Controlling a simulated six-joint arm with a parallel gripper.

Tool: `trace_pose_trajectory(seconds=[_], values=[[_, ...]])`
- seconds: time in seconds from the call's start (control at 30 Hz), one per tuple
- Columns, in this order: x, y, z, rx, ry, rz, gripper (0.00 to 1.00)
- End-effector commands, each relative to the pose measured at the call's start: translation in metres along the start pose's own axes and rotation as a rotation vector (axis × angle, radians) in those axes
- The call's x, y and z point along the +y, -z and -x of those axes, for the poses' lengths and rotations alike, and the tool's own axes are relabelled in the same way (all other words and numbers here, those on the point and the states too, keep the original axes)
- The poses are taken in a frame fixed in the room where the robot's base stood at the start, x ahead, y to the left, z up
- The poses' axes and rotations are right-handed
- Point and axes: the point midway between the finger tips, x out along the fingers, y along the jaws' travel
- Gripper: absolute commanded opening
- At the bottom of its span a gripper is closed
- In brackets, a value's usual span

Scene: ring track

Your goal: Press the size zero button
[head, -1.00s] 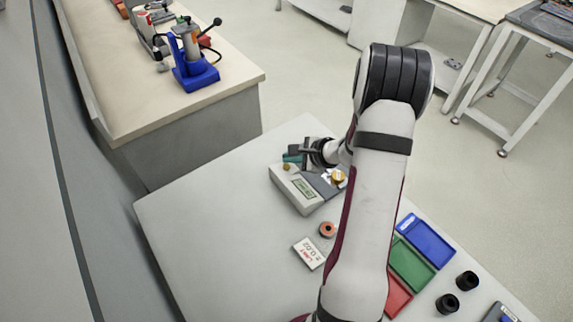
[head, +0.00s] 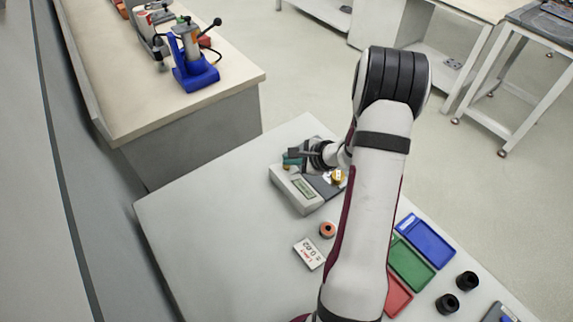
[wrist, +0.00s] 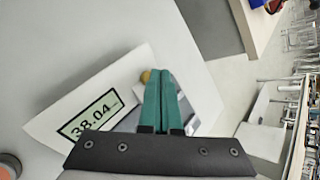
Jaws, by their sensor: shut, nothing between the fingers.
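A light grey measuring device (head: 306,206) with a lit display (head: 303,188) stands on the table. In the wrist view the display (wrist: 90,118) reads about 38.04. A small brass-coloured round button (wrist: 145,76) sits on the device right by my fingertips; no label on it can be read. My gripper (wrist: 153,76) has teal fingers closed together with nothing between them. The fingertips are beside or over the button; whether they touch it I cannot tell. In the head view my gripper (head: 286,161) is over the device's far left end, and its wrist hides part of the device.
A dark platform with a brass-coloured piece (head: 338,177) is at the device's right. An orange-topped round part (head: 327,230) and a printed card (head: 309,253) lie in front. Blue (head: 426,241), green (head: 411,262) and red (head: 397,299) trays and black cylinders (head: 447,304) are at the right.

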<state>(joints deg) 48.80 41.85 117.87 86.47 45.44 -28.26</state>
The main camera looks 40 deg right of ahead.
Motion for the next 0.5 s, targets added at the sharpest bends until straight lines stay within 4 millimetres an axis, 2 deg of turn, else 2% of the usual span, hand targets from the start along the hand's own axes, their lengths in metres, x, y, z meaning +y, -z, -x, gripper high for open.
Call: trace_pose_trajectory(seconds=[0.5], values=[[0.0032,0.0032,-0.0045,0.000,0.000,0.000,0.00]])
